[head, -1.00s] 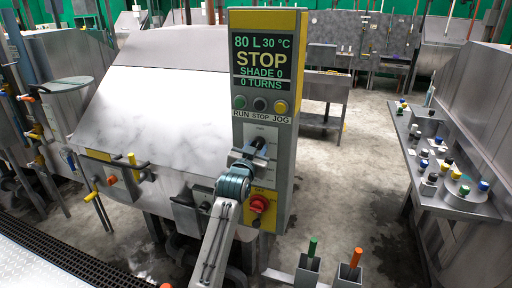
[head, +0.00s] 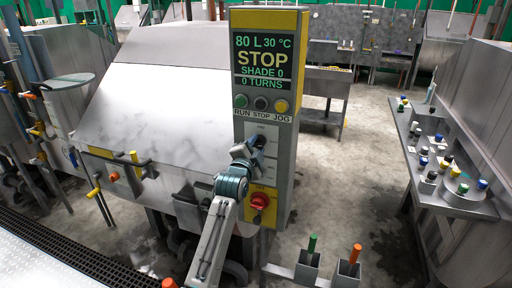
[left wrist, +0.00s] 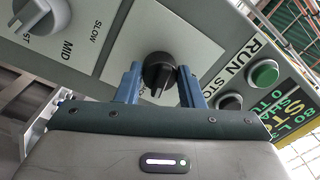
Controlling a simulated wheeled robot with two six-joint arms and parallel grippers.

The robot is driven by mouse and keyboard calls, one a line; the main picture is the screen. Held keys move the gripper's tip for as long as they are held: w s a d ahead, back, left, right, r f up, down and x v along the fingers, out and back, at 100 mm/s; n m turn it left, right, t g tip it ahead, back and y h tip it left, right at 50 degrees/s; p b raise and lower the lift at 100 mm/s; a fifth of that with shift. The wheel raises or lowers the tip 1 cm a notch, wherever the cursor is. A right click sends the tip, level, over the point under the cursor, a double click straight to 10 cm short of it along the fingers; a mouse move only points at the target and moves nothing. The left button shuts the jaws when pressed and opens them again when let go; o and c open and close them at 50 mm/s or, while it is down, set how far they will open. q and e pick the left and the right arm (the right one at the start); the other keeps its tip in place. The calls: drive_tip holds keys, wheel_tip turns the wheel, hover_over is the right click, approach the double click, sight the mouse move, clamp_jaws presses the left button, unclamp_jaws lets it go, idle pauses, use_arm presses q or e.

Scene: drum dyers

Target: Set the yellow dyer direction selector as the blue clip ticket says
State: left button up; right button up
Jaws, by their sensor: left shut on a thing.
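The yellow-topped dyer's control panel (head: 282,130) faces me in the head view. My left gripper (head: 254,146) is at the selector below the RUN, STOP and JOG buttons. In the left wrist view, a black selector knob (left wrist: 159,72) sits between the blue fingers of my left gripper (left wrist: 160,84), which are shut on it. The head view hides most of the knob behind the gripper. I cannot read its direction markings. The screen (head: 262,60) reads 80 L, 30 °C, STOP, SHADE 0, 0 TURNS. I cannot make out a blue clip ticket. My right gripper is not in view.
A grey speed knob (left wrist: 38,14) marked SLOW and MID is near the held knob. A red knob (head: 260,201) is low on the panel, close to my left arm. Holders with green and orange handles (head: 307,266) stand in front. A bench with bottles (head: 440,165) is at right.

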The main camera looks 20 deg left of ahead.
use_arm(q)
drive_tip(key=shift+r+m, duration=0.1)
drive_tip(key=shift+m, duration=1.5)
drive_tip(key=o, duration=1)
